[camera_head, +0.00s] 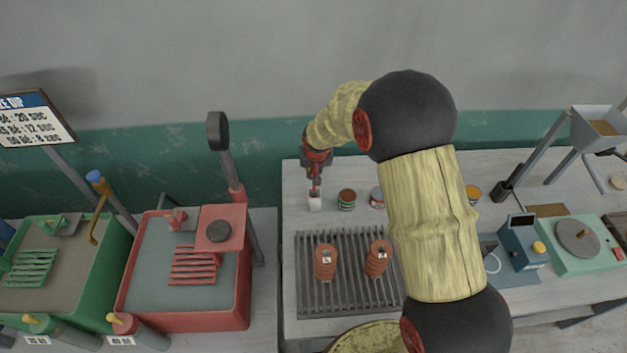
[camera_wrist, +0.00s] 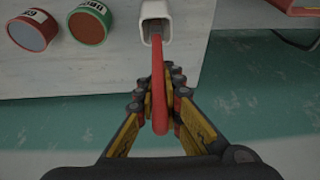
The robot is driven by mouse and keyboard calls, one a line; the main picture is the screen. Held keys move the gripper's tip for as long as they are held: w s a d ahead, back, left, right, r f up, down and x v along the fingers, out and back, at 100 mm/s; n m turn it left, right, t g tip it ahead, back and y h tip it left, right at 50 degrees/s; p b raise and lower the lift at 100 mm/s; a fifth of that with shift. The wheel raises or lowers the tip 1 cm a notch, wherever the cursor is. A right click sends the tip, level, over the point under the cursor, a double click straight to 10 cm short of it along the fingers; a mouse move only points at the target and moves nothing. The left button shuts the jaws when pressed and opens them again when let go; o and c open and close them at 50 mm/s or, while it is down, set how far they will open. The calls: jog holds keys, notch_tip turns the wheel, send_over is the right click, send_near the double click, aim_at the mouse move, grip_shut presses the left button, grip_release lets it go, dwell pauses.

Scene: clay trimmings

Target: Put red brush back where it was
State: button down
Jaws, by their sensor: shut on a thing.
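The red brush (camera_wrist: 159,97) shows in the wrist view as a long red handle between the fingers of my gripper (camera_wrist: 160,75). My gripper is shut on it. The brush's far end reaches into the mouth of a white square holder (camera_wrist: 146,11); its tip is hidden inside. In the head view my gripper (camera_head: 316,174) is right above the white holder (camera_head: 315,204), at the back left of the grey table. The brush is mostly hidden there.
A ribbed rack (camera_head: 318,300) with two brown clay pieces (camera_head: 325,262) lies in front. A red sink (camera_head: 150,270) stands to the left.

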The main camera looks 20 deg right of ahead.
jog(key=shift+f, duration=1.85)
jog(key=shift+f+b, duration=0.15)
jog(key=shift+b, duration=0.15)
jog(key=c, duration=1.9)
grip_release()
